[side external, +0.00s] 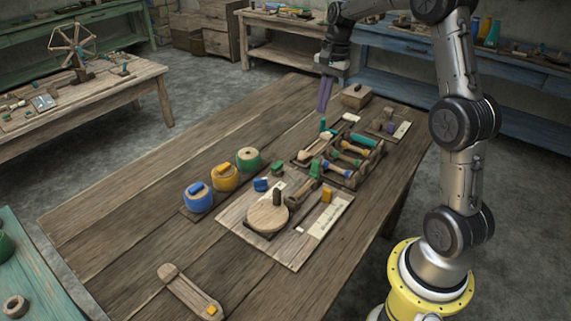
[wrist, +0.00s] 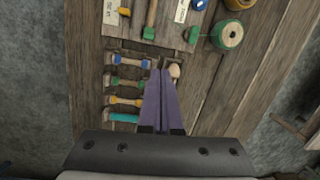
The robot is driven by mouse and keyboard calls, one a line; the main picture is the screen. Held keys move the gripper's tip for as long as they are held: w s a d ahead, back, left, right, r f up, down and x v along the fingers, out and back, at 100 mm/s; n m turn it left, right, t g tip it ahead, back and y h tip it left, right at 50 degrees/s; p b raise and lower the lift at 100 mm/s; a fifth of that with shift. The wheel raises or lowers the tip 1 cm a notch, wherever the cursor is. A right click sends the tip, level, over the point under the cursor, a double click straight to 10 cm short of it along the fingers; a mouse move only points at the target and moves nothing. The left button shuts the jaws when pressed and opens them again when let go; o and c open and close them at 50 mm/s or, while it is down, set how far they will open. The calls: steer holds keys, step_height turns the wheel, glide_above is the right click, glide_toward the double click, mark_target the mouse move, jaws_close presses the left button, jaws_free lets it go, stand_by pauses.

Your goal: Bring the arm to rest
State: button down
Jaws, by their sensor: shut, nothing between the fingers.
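My gripper (side external: 323,112) has long purple fingers and points down over the wooden workbench (side external: 130,190). Its fingers are shut together with nothing between them. In the wrist view, the closed fingertips (wrist: 160,70) show over the rack area, beside a pale rounded wooden piece (wrist: 174,71). Coloured bobbins lie in the rack to the left of the fingers, among them a blue one (wrist: 133,60), a green one (wrist: 128,86) and a teal one (wrist: 124,118). The fingers hide part of the rack. In the side view the fingertips appear above the rack's far end, apparently clear of it.
Blue (side external: 197,199), yellow (side external: 224,179) and green (side external: 249,160) spools stand left of a board with a round wooden disc (side external: 267,217). A small wooden box (side external: 356,96) sits behind the rack. The bench's left part is mostly bare. A wooden shuttle-like piece (side external: 188,290) lies in front.

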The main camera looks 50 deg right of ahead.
steer(key=s+a+r+n+t+h, duration=0.1)
steer(key=s+a+r+n+t, duration=0.1)
steer(key=s+a+r+n, duration=0.5)
steer(key=s+a+r+t, duration=0.1)
steer(key=s+a+r, duration=0.3)
steer(key=a, duration=0.6)
steer(key=s+a+f+n+t, duration=0.1)
steer(key=s+a+f+n, duration=0.2)
steer(key=s+f+n, duration=0.3)
steer(key=s+n, duration=0.3)
steer(key=s, duration=0.3)
steer(key=shift+s+a+n+t+h, duration=0.2)
steer(key=shift+n+t+h, duration=0.1)
steer(key=shift+t+h, duration=0.1)
